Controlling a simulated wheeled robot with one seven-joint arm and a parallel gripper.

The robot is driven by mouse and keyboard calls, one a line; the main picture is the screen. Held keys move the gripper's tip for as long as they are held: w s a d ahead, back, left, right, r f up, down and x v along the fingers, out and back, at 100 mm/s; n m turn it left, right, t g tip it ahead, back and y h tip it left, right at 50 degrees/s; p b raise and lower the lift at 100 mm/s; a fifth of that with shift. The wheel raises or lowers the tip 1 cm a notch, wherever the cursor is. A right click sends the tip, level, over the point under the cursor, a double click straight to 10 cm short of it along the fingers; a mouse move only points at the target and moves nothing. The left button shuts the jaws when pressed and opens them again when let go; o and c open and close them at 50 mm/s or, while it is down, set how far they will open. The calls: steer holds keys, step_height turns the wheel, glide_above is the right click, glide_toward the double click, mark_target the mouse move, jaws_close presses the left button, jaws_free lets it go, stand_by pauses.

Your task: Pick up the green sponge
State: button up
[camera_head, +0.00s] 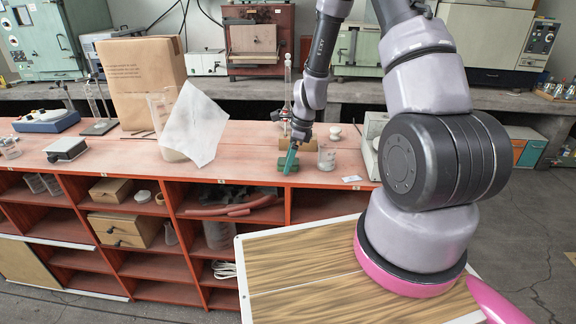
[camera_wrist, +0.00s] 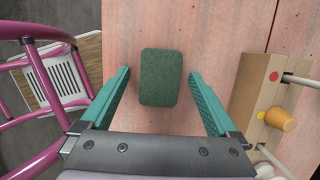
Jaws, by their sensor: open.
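The green sponge (camera_wrist: 160,78) is a dark green block with rounded corners, lying flat on the reddish bench top. In the wrist view it is ahead of my gripper (camera_wrist: 160,88), its near part between the two teal fingers with a gap on each side. In the head view the sponge (camera_head: 284,164) is small and partly hidden by my gripper (camera_head: 290,160), which points down over it. My gripper is open and empty. I cannot tell the exact height of the fingertips above the bench.
A wooden block with coloured dots and an orange peg (camera_wrist: 281,119) is right of the sponge in the wrist view. A cardboard box (camera_head: 140,80) and a white sheet (camera_head: 194,125) are to the left. Bench space left of the sponge is clear.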

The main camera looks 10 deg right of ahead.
jaws_close()
step_height(320, 180, up, 10)
steer(key=c, duration=0.8)
jaws_free()
steer(key=shift+d, duration=0.1)
steer(key=c, duration=0.5)
